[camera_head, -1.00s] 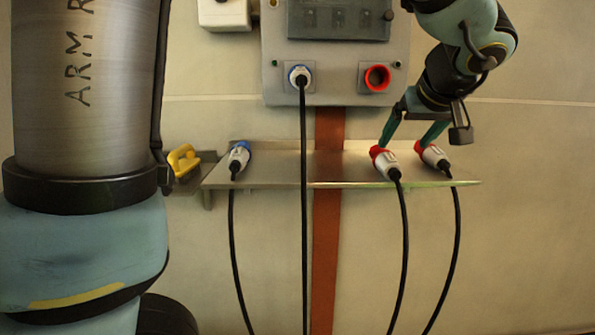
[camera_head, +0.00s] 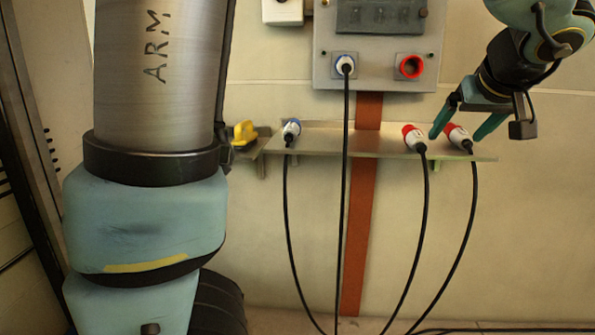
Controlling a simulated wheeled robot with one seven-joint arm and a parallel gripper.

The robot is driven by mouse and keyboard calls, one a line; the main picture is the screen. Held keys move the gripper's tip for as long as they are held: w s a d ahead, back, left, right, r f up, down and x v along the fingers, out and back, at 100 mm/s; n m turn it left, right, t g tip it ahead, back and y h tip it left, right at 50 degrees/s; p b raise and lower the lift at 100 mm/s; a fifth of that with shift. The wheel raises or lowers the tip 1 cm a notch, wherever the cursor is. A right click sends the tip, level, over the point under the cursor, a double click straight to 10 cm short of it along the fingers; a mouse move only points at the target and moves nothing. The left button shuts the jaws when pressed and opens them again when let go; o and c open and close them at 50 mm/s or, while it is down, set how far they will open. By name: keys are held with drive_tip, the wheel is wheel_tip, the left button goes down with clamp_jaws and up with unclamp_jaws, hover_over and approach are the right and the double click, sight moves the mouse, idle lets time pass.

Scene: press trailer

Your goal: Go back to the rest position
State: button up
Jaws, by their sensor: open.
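My gripper (camera_head: 455,136) is at the upper right, with two teal fingers spread apart and pointing down. It looks empty. Its fingertips appear close to two red-and-white plugs on the metal shelf (camera_head: 375,148). The left red plug (camera_head: 413,138) lies just left of the left fingertip. The right red plug (camera_head: 459,136) shows between the fingers. I cannot tell whether the fingers touch either plug. My arm's large grey and teal links fill the left of the view.
A grey socket panel (camera_head: 375,70) hangs above the shelf. A blue plug (camera_head: 345,65) sits in its left socket; the red socket (camera_head: 411,67) is empty. Another blue plug (camera_head: 291,129) and a yellow object (camera_head: 244,133) are at the shelf's left. Black cables hang below toward the floor.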

drive_tip(key=w+a+f+g+y, duration=0.1)
drive_tip(key=w+a+f+g, duration=0.1)
drive_tip(key=a+f, duration=0.55)
drive_tip(key=w+a+f+g+y, duration=0.1)
drive_tip(key=w+a+f+g, duration=0.3)
drive_tip(key=a, duration=0.6)
drive_tip(key=s+a+f+g+h, duration=0.1)
drive_tip(key=s+a+f, duration=0.2)
drive_tip(key=a+f, duration=0.45)
drive_tip(key=s+a+f+g, duration=0.1)
drive_tip(key=s+a+f, duration=0.3)
drive_tip(key=a, duration=0.6)
wheel_tip(320, 180, up, 16)
drive_tip(key=p, duration=1.6)
drive_tip(key=shift+a, duration=0.25)
